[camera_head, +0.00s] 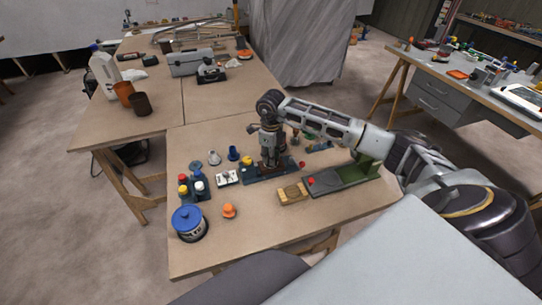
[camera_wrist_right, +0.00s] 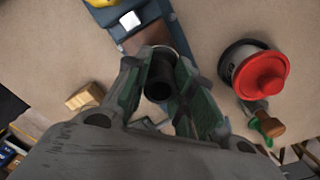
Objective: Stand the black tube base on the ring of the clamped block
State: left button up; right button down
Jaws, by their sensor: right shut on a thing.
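My right gripper (camera_head: 268,158) points down over the blue vise (camera_head: 256,175) at the middle of the table. In the right wrist view its fingers (camera_wrist_right: 160,90) are shut on the black tube base (camera_wrist_right: 158,80), whose dark open end faces the camera. The clamped block (camera_wrist_right: 142,38) shows as a brown surface in the blue vise just beyond the tube. The ring on the block is mostly hidden behind the tube and fingers. I cannot tell whether the tube touches it. My left gripper is not in view.
A green and grey fixture (camera_head: 345,178) and a yellow-tan block (camera_head: 293,193) stand right of the vise. A blue-lidded jar (camera_head: 188,222), an orange knob (camera_head: 229,211) and small bottles (camera_head: 191,187) stand left. In the wrist view, a red-topped part (camera_wrist_right: 262,75) lies right of my fingers.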

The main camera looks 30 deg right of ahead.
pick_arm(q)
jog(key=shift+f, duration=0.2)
pick_arm(e)
jog(key=shift+f, duration=0.25)
jog(key=c, duration=1.5)
grip_release()
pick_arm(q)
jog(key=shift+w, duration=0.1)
pick_arm(e)
jog(key=shift+r+p, duration=0.7)
jog(key=shift+r, duration=0.75)
jog(key=shift+r+p, duration=0.45)
jog(key=shift+r, duration=0.35)
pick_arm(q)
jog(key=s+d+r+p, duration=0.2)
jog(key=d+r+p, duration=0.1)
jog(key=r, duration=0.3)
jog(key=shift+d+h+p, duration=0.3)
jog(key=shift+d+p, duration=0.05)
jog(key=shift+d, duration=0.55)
pick_arm(e)
jog(key=shift+r, duration=3.3)
